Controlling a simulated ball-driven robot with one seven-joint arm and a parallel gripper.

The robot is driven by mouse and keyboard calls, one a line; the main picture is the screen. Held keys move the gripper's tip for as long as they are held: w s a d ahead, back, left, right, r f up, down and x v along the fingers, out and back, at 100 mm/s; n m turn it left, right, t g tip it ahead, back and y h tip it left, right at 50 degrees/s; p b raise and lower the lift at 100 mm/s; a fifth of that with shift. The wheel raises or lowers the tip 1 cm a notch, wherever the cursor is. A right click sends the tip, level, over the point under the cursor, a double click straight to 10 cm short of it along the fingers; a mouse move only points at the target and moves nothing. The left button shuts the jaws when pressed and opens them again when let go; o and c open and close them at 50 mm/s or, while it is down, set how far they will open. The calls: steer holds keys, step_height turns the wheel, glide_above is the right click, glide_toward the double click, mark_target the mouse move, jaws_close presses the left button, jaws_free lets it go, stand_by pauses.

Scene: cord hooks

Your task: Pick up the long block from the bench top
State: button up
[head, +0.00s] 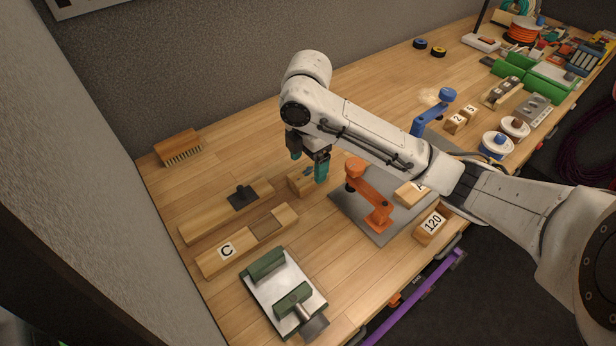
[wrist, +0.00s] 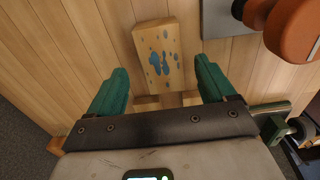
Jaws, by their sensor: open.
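A wooden block with blue blotches (wrist: 158,52) lies on the bench top in the wrist view, ahead of and between my gripper's fingertips. In the head view this block (head: 299,184) is partly hidden behind my gripper. My gripper (head: 308,168) has green fingers, points down and is above the bench by the block. In the wrist view my gripper (wrist: 161,70) is open with nothing held. The fingers stand apart on either side of the block's near end; I cannot tell how far above it they are.
An orange clamp (head: 371,195) on a grey plate stands just right of the block. A wooden bar marked C (head: 225,255), a bar with a dark knob (head: 205,217) and a green-jawed vise (head: 285,290) lie left and nearer. A brush (head: 178,147) is far left. The back middle is clear.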

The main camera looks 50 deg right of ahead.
mark_target(308, 172)
step_height(308, 172, down, 4)
steer(key=shift+s+f, duration=0.1)
steer(key=shift+f, duration=0.05)
steer(key=c, duration=1.1)
